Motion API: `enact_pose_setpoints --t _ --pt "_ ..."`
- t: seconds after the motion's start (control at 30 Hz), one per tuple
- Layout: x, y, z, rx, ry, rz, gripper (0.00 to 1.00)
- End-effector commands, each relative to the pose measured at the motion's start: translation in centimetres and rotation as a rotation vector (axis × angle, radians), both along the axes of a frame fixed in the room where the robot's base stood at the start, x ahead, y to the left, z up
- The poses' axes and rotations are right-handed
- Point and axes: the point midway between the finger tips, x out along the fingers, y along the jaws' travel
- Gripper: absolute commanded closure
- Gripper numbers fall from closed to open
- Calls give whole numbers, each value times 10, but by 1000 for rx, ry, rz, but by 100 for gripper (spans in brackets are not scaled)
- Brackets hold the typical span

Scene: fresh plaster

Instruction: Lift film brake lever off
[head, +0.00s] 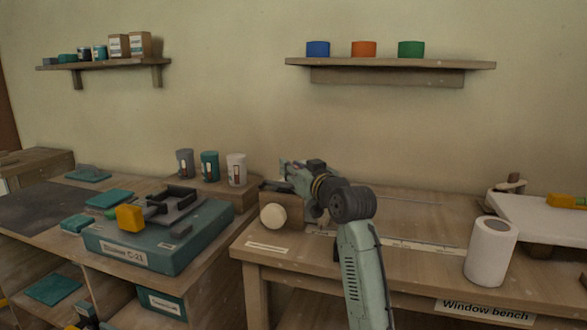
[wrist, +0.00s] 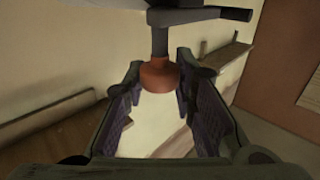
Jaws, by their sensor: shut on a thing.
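My gripper (head: 296,172) is at the left end of the window bench in the head view, above a wooden box with a round cream knob. In the wrist view my gripper (wrist: 158,78) has its two purple-padded fingers on either side of an orange-red knob (wrist: 158,76). The knob sits on the end of a grey post (wrist: 160,40), which joins a dark lever-like bar (wrist: 190,15) at the top edge. The fingers close on the knob. In the head view the arm and gripper hide this part, so I cannot tell whether it touches its mount.
A white roll (head: 491,252) stands at the bench's right front. A teal box (head: 150,245) with a dark device and yellow block is on the left table. Three canisters (head: 210,166) stand behind it. A wall shelf (head: 390,64) holds three coloured pots.

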Motion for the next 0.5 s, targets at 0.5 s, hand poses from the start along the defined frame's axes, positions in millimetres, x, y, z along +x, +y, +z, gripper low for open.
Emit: enact_pose_setpoints --t 0.5 --pt "0 0 0 0 0 0 100"
